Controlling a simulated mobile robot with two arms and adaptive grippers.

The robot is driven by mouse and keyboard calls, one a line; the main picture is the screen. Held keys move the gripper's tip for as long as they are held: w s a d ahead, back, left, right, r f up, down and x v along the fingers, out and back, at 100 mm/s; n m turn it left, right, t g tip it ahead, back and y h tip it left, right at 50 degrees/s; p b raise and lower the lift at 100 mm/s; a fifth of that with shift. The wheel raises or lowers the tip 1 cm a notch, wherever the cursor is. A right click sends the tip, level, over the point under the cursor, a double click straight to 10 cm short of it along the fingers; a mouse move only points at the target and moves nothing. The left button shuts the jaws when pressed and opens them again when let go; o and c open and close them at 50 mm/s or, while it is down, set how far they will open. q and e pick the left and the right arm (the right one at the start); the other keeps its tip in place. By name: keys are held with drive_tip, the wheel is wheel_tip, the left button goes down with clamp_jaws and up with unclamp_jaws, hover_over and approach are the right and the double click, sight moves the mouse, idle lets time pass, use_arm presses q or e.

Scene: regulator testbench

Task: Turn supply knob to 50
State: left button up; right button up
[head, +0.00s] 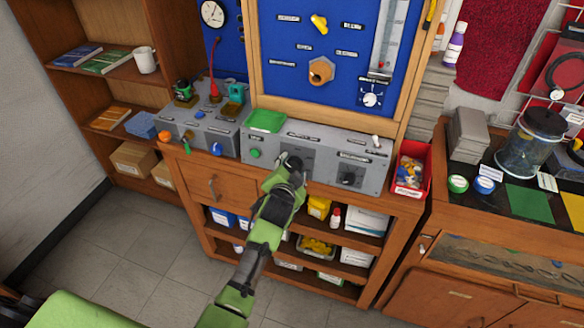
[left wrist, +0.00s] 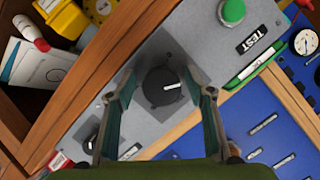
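The grey control panel (head: 320,152) sits on the wooden bench. A round black knob (left wrist: 164,86) with a white pointer mark shows in the left wrist view, on a darker grey plate. My left gripper (head: 291,166) is in front of this knob and hides most of it in the head view. Its two fingers are spread on either side of the knob, with gaps to it in the left wrist view. I cannot tell how far the fingertips are from the panel. The knob's scale and label are not readable. My right gripper is out of view.
A second black knob (head: 348,179) is to the right on the panel, with a toggle switch (head: 376,141) above it. A green button (head: 255,153) is at the left. A red bin (head: 411,168) stands at the panel's right end. Shelves lie below.

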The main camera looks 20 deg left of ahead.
use_arm(q)
drive_tip(key=shift+r, duration=0.1)
drive_tip(key=v, duration=1.2)
idle(0.4)
drive_tip(key=s+d+f+g+h, duration=0.15)
drive_tip(key=s+f, duration=0.35)
drive_tip(key=f, duration=0.7)
drive_tip(key=s+d+f+g, duration=0.1)
drive_tip(key=s+f+g, duration=0.3)
drive_tip(key=f, duration=0.8)
drive_tip(key=s+d+f+g+h, duration=0.1)
drive_tip(key=s+f, duration=0.4)
drive_tip(key=f, duration=0.7)
drive_tip(key=s+a+f+n+g, duration=0.1)
drive_tip(key=s+a+f+g, duration=0.1)
drive_tip(key=s+f, duration=0.4)
drive_tip(key=s+a+f+n+g+b, duration=0.1)
drive_tip(key=s+f, duration=0.5)
drive_tip(key=s, duration=1.1)
drive_tip(key=s+a+f+n+g, duration=0.2)
drive_tip(key=s+a+f, duration=0.3)
drive_tip(key=s, duration=0.7)
wheel_tip(320, 180, down, 2)
drive_tip(key=shift+a+f+n+g, duration=0.1)
drive_tip(key=shift+a+n+g, duration=0.2)
drive_tip(key=shift+n+g, duration=0.1)
